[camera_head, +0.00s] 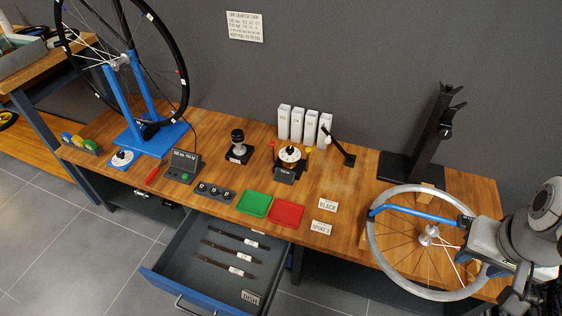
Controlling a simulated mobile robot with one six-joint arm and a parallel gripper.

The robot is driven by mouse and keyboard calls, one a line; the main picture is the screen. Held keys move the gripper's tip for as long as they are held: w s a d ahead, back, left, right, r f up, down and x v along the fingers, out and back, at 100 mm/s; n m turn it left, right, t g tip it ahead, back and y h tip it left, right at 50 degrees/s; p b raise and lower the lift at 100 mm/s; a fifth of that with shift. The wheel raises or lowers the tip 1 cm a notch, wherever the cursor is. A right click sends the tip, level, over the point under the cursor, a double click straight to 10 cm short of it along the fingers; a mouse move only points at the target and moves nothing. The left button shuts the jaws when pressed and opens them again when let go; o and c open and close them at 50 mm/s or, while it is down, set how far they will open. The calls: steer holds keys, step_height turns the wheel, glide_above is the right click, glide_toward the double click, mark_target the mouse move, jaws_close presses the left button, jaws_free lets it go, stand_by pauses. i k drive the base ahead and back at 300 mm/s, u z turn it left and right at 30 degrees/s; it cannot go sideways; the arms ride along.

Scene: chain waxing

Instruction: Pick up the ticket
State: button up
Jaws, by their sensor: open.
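Several small white cards could be the ticket. One card marked BLACK (328,205) lies on the wooden bench right of the red tray. A second card that seems to read SPOKE 3 (321,228) lies just in front of it. A third card (250,297) lies in the open drawer, its print too small to read surely. My gripper (467,224) is at the right, over the wheel lying on the bench, well away from the cards. It is open; its fingertips are hard to make out, and I see no card in it.
The drawer (148,281) stands open with several labelled dark strips inside. A green tray (254,203) and a red tray (286,213) sit left of the cards. A flat wheel (378,245) with a blue bar (415,215) across it lies right. Bench around the cards is clear.

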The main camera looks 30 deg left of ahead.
mark_target(251, 297)
steer(key=u, duration=1.6)
steer(key=k, duration=1.75)
steer(key=u, duration=0.3)
steer(key=i, duration=1.7)
steer(key=z, duration=0.05)
